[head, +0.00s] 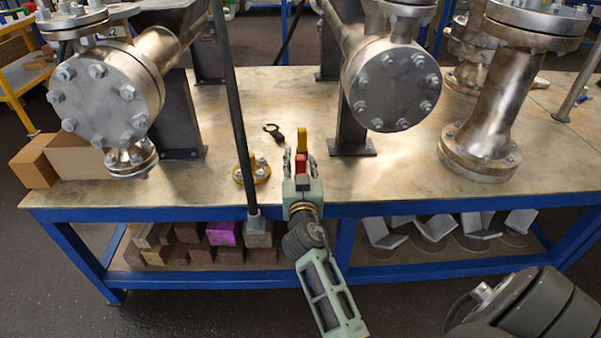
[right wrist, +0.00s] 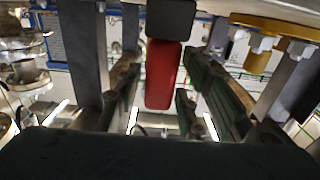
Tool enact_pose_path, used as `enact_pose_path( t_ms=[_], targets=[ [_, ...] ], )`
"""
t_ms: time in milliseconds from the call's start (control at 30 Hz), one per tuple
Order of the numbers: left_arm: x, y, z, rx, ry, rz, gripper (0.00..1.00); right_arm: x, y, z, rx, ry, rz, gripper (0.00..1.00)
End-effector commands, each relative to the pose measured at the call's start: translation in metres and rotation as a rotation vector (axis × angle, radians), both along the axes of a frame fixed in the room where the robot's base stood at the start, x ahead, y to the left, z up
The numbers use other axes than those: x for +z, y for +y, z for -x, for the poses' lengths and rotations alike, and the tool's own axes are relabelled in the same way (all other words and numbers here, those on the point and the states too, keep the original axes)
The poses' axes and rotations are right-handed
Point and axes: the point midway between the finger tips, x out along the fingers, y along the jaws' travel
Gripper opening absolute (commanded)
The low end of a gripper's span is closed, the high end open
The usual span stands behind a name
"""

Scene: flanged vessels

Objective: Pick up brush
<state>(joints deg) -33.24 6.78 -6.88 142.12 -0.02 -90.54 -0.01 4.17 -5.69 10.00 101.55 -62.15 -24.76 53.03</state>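I cannot make out bristles. In the right wrist view its red part (right wrist: 164,75) hangs below a dark piece, between my fingers. My right gripper (head: 299,163) is at the bench edge with its fingers apart on either side of the red part. In the right wrist view the gripper (right wrist: 165,95) shows a gap at least on the left side, so it appears open. My left gripper is not in view.
The workbench (head: 230,120) carries large flanged vessels (head: 392,85) at left, middle and right. A yellow flange (head: 262,173) with bolts lies left of my gripper, and a small black tool (head: 273,131) lies behind. Blocks (head: 190,232) and metal brackets (head: 435,228) fill the lower shelf.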

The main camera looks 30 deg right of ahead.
Motion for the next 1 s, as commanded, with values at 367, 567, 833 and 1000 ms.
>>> enact_pose_path(
  t_ms=[367, 567, 833, 1000],
  targets=[
    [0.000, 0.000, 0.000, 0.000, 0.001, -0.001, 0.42, 0.000, 0.000, 0.000, 0.000, 0.001, 0.001, 0.00],
    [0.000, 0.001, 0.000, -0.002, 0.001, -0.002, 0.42, 0.000, 0.000, 0.000, 0.000, -0.001, 0.001, 0.00],
    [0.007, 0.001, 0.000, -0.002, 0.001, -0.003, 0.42, 0.015, 0.000, 0.000, -0.001, -0.003, 0.002, 0.00],
    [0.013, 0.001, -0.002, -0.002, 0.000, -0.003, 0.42, 0.034, 0.000, 0.000, 0.000, -0.003, 0.002, 0.00]
  ],
)
